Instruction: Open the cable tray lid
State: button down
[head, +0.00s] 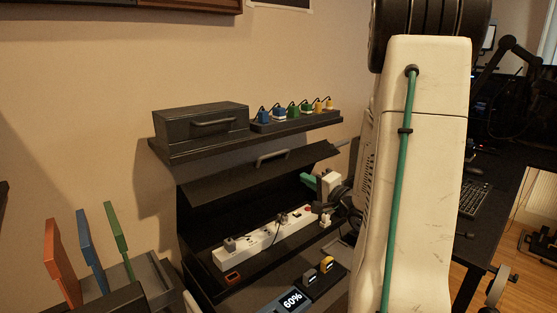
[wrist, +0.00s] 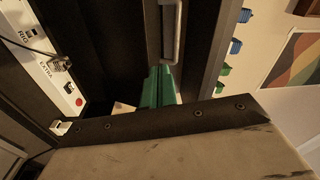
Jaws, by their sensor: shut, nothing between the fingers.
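The cable tray lid (head: 235,175) is a dark panel raised at a slant, with a grey bar handle (head: 272,157) on its face. The tray below is exposed, with a white power strip (head: 262,242) inside. My gripper (head: 308,180) has green fingers and is at the right end of the tray, below the lid's right part. In the wrist view the green fingers (wrist: 158,84) are together and empty, close to one end of the handle (wrist: 171,35). Whether they touch the lid cannot be told.
A shelf above the lid carries a dark box (head: 202,122) and a row of coloured plugs (head: 293,110). Orange, blue and green panels (head: 88,250) stand at the lower left. A 60% display (head: 291,300) is in front of the tray. A desk with a keyboard (head: 474,200) is at right.

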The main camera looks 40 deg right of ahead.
aim_at(279, 154)
jog(key=w+r, duration=0.1)
jog(key=w, duration=0.2)
jog(key=w+d+r+m+t, duration=0.1)
jog(key=w, duration=0.3)
jog(key=w+r+t+y, duration=0.1)
jog(key=w, duration=0.2)
jog(key=shift+w+d+r+m, duration=0.1)
jog(key=shift+w+d+m, duration=0.1)
jog(key=shift+w+m, duration=0.15)
jog(key=w+r, duration=0.1)
jog(key=w, duration=0.1)
jog(key=w+r, duration=0.1)
jog(key=w, duration=0.1)
jog(key=w+r, duration=0.1)
jog(key=w, duration=0.1)
jog(key=shift+w+d+r, duration=0.2)
jog(key=shift+w+r, duration=0.1)
jog(key=shift+r, duration=0.05)
jog(key=shift+s, duration=0.15)
jog(key=shift+s, duration=0.35)
jog(key=r+v, duration=0.2)
jog(key=v, duration=1)
jog(key=shift+s+r, duration=0.65)
